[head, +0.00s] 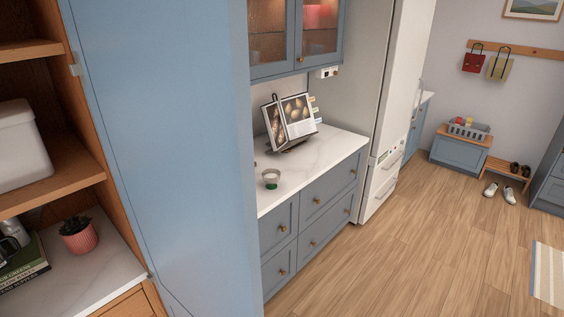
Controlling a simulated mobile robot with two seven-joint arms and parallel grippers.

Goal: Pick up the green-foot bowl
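A small pale bowl with a green foot (271,179) stands upright on the white marble counter (305,170), close to the counter's front left part. It is small in the head view, and I cannot make out its inside clearly. Nothing is touching it. Neither of my grippers shows in the head view.
An open cookbook on a stand (290,121) is behind the bowl. A tall blue door panel (165,150) rises at the left of the counter. Glass-fronted wall cabinets (295,38) hang above. A white fridge (395,110) stands to the right. The wooden floor (420,240) in front is clear.

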